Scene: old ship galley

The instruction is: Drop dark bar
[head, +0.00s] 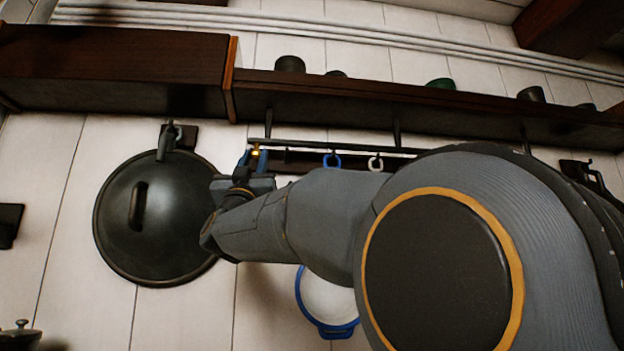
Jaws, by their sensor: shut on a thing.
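My gripper (254,158) is up at the wall, just under the shelf, with its blue fingers pointing up. It is shut at the left end of a long, thin dark bar (345,147) that runs level below the shelf. A small yellow spot shows between the fingers. The fingers are small in the picture and the exact contact is hard to make out. My arm hides what lies below and right of the bar.
A large dark round lid (150,235) hangs left of my gripper, close to my wrist. A dark shelf (390,104) with several small pots runs above.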

